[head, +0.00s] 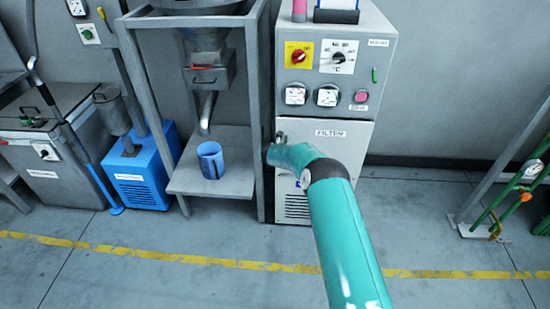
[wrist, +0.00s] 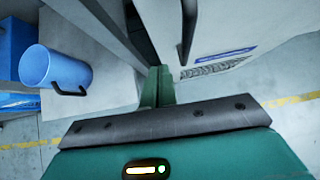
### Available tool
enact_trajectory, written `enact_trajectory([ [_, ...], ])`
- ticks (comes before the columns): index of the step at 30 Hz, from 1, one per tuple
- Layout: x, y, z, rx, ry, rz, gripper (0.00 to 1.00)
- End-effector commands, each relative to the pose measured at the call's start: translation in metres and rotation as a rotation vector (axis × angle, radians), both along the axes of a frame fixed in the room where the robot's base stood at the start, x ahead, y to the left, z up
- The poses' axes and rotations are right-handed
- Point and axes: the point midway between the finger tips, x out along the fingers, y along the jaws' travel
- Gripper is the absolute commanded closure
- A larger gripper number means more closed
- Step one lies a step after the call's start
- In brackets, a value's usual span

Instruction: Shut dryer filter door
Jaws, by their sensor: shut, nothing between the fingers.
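The dryer (head: 335,55) is a grey cabinet with knobs and gauges. Its filter door (head: 345,150) is the lower front panel, with a printed label and vent slots low down. My teal arm covers part of it in the head view, and I cannot tell how far the door stands open. In the wrist view a pale panel (wrist: 225,25) with a dark bar handle (wrist: 187,28), a blue label and a vent fills the upper right. My gripper (wrist: 157,85) is shut and empty, its fingertips close to that panel's lower left edge. Contact cannot be told.
A grey metal frame stand (head: 232,178) with a hopper is close on the left. A blue cup (head: 210,160) stands on its shelf, also in the wrist view (wrist: 55,68). A blue box unit (head: 140,180) is farther left. Floor is clear to the right, before green pipes (head: 515,190).

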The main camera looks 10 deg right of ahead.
Motion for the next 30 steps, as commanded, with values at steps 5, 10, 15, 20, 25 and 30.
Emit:
enact_trajectory([
  [5,-0.015,0.001,0.019,-0.002,-0.001,0.000,1.00],
  [10,-0.033,0.003,0.037,-0.001,-0.001,-0.002,1.00],
  [15,-0.049,0.006,0.051,-0.001,0.000,-0.003,1.00],
  [20,-0.056,0.007,0.056,-0.001,0.001,-0.004,1.00],
  [25,-0.057,0.009,0.062,-0.007,-0.004,0.011,1.00],
  [30,-0.055,0.018,0.115,-0.096,-0.048,0.177,1.00],
])
